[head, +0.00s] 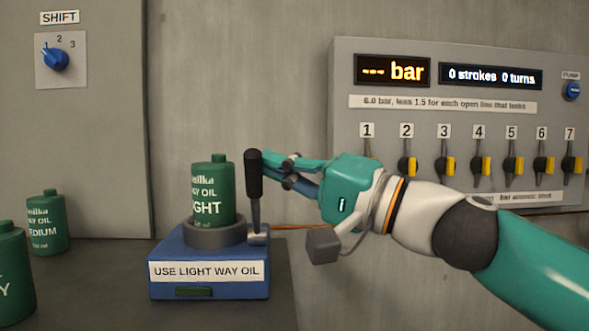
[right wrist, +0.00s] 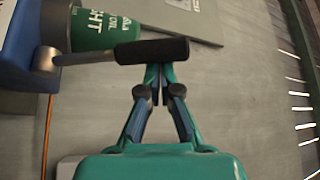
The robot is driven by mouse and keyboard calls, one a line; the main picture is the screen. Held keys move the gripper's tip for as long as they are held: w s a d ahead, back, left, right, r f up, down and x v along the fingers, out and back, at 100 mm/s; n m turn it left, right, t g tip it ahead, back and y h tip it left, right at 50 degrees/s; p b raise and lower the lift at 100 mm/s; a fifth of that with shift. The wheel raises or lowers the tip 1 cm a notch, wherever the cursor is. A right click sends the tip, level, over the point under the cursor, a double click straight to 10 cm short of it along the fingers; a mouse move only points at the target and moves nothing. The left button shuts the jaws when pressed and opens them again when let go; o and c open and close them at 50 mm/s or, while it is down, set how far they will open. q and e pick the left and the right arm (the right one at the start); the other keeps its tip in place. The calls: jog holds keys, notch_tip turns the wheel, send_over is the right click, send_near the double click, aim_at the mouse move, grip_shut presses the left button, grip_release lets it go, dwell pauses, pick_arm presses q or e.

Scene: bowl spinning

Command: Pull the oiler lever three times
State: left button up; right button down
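The blue oiler (head: 170,262) stands on the bench, labelled "USE LIGHT WAY OIL". A green light way oil bottle (head: 213,190) sits upright in its grey collar. The oiler lever (head: 254,185), a black grip on a metal rod, stands upright at the oiler's right side. In the right wrist view its black grip (right wrist: 152,50) lies across just beyond my fingertips. My right gripper (head: 270,160) is right of the lever's grip. Its fingertips (right wrist: 160,70) meet with nothing between them, at or very near the grip; I cannot tell whether they touch it. My left gripper is not in view.
Medium oil bottle (head: 47,225) and another green bottle (head: 12,275) stand left. A wall panel (head: 345,120) has several numbered valves; its displays (head: 490,76) read "--- bar" and "0 strokes 0 turns". A blue shift knob (head: 55,58) is upper left. The bench front is clear.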

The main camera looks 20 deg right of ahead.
jog(key=w+d+r+p, duration=0.2)
jog(key=w, duration=0.1)
pick_arm(q)
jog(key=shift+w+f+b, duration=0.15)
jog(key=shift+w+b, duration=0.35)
jog(key=shift+b, duration=0.7)
pick_arm(e)
jog(key=v, duration=1)
jog(key=shift+f, duration=0.25)
jog(key=shift+d, duration=0.1)
